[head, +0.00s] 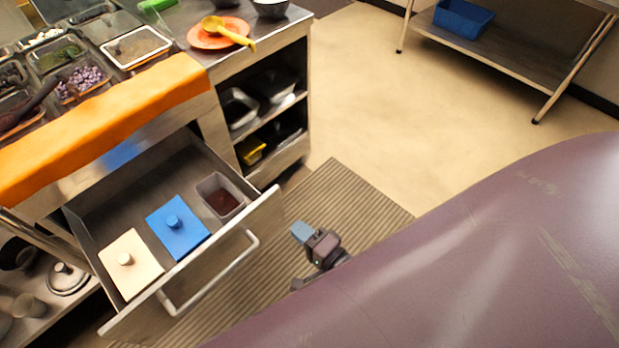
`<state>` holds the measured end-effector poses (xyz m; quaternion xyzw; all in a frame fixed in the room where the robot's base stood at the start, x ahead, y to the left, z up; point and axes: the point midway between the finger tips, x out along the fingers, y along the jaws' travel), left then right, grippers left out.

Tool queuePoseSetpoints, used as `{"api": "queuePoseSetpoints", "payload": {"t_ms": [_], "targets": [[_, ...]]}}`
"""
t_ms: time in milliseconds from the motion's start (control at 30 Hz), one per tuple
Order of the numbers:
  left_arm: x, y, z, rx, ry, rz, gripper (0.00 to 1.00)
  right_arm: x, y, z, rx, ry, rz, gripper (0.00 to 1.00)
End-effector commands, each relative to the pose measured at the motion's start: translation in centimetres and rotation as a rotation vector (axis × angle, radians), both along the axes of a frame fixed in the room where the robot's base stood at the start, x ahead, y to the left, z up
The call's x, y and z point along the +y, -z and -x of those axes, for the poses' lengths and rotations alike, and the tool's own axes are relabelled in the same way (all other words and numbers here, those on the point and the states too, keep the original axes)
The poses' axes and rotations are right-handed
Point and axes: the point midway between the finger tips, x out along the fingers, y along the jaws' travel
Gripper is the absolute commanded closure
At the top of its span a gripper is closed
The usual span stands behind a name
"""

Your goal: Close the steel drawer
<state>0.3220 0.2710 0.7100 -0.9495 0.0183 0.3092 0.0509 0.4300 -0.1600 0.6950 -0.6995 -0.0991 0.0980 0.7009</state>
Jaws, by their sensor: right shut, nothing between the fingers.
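The steel drawer (262,219) is pulled well out of the counter, so its inside shows. Its bar handle (212,279) runs along the front panel. Inside are a blue lid with a knob (190,238), a cream lid with a knob (138,272) and a small container with dark contents (222,203). My right gripper (304,235) is shut and empty, to the right of the drawer front and apart from the handle in the picture. Much of its arm side is at the lower right. My left gripper is not in view.
An orange cloth-like strip (110,120) lies along the counter edge above the drawer. Topping pans, an orange plate (212,40) and a yellow ladle (232,34) are on the counter. A striped mat (345,200) covers the floor by the drawer. Open floor extends toward a shelf (490,50).

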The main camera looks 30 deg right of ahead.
Motion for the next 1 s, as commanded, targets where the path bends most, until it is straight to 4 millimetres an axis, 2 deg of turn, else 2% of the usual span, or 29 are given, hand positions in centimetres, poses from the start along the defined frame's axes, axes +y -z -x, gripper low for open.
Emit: {"api": "queuePoseSetpoints", "payload": {"t_ms": [300, 500, 700, 1000], "targets": [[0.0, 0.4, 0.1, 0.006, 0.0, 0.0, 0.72, 1.6, 0.0, -5.4, 0.0, 0.0, 0.0, 1.0], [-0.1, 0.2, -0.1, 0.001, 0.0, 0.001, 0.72, 2.2, 0.1, -7.6, 0.002, 0.0, 0.002, 1.0], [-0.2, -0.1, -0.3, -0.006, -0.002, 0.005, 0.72, 2.4, 0.1, -8.4, 0.002, 0.0, 0.003, 1.0], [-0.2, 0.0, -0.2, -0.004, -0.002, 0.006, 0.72, 2.4, 0.1, -8.5, 0.001, 0.0, 0.002, 1.0]]}}
